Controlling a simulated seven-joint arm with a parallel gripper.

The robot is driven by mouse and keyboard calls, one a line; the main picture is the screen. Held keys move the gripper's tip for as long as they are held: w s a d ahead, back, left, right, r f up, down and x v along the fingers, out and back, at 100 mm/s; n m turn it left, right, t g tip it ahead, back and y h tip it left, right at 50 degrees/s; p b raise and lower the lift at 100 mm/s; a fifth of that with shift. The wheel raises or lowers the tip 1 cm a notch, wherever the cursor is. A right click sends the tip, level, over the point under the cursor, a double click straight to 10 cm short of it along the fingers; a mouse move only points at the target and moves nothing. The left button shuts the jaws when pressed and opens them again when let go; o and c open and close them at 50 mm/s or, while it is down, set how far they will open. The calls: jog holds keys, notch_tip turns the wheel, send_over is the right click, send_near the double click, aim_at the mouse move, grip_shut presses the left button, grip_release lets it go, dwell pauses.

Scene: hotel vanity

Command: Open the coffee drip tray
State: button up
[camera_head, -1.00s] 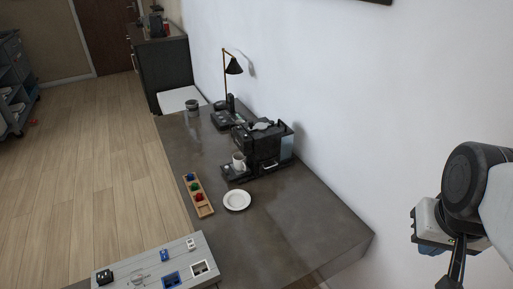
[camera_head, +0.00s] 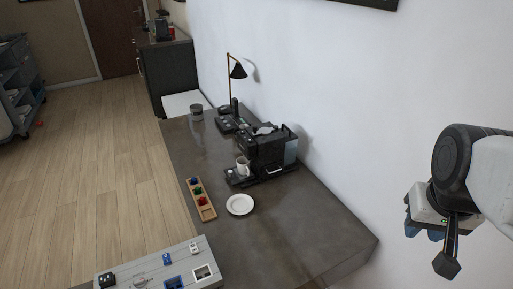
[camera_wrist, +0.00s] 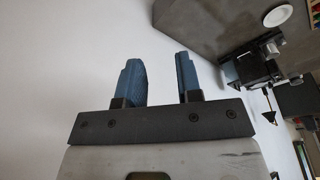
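The black coffee machine (camera_head: 268,147) stands on the dark grey counter near the wall. Its drip tray (camera_head: 236,176) juts out at the front left, low on the counter, with a white mug (camera_head: 242,166) on it. In the wrist view the machine (camera_wrist: 257,64) appears at the right, at a slant. My gripper (camera_head: 424,230) is at the right of the head view, in front of the wall and well away from the machine. In the wrist view its two blue fingers (camera_wrist: 160,68) are apart with nothing between them.
A white saucer (camera_head: 240,205) and a wooden tray of coloured capsules (camera_head: 202,199) lie in front of the machine. A grey panel box (camera_head: 150,268) is at the near left. A black lamp (camera_head: 237,70) stands farther back. The counter's near right part is clear.

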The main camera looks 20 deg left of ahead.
jog(key=w+a+n, duration=0.3)
jog(key=w+a, duration=0.5)
jog(key=w, duration=0.5)
jog(key=n+g, duration=0.2)
jog(key=n, duration=0.5)
send_over(230, 171)
notch_tip(230, 171, down, 29)
jog(key=shift+s+r, duration=0.1)
jog(key=shift+f, duration=3.95)
grip_shut()
